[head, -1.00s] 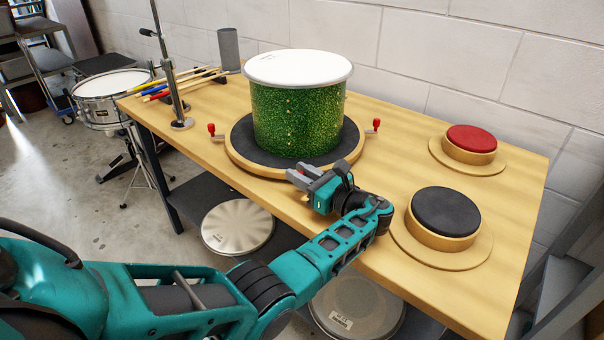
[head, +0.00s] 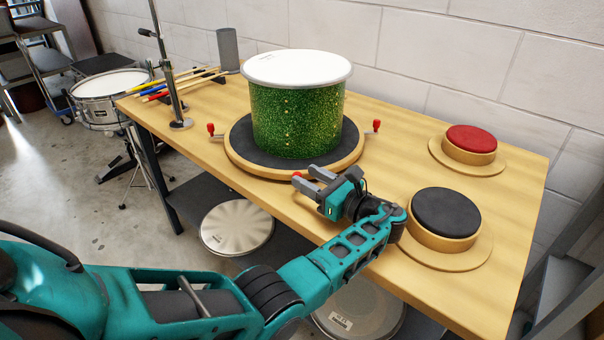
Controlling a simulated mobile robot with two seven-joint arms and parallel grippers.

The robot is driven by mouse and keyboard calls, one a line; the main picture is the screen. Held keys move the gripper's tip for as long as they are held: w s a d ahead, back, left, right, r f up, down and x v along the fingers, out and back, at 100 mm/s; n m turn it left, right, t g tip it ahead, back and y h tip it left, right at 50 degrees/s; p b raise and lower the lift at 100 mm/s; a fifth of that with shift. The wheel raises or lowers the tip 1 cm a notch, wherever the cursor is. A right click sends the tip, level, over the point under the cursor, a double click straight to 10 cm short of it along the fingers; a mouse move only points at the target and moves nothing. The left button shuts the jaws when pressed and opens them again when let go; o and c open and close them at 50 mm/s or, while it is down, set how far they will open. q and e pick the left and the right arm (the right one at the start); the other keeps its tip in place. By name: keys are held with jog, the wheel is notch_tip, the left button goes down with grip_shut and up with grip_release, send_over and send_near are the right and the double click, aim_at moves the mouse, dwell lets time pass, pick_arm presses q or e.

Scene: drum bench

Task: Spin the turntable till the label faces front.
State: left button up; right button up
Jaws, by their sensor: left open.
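The turntable (head: 240,163) is a round wooden disc with a black top, at the middle of the bench. A green sparkly drum (head: 297,122) with a white head (head: 297,68) stands upright on it. Red-knobbed handles stick out at its left (head: 211,129) and right (head: 376,125). Another red knob (head: 297,175) shows at the front edge, partly hidden by my gripper. My left gripper (head: 304,182) is open, its fingertips close to that front knob; I cannot tell whether they touch it. No label shows on the visible drum side. My right gripper is out of view.
A black-topped round pad (head: 445,211) stands just right of my left wrist, and a red-topped one (head: 471,139) behind it. A metal stand (head: 181,124), drumsticks (head: 182,83) and a grey cup (head: 229,50) are at the left. A wall closes the back.

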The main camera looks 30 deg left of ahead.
pick_arm(q)
jog(key=v, duration=0.8)
jog(key=shift+d+b, duration=0.35)
jog(key=shift+s+d, duration=0.1)
jog(key=shift+d, duration=0.45)
jog(key=shift+r, duration=0.1)
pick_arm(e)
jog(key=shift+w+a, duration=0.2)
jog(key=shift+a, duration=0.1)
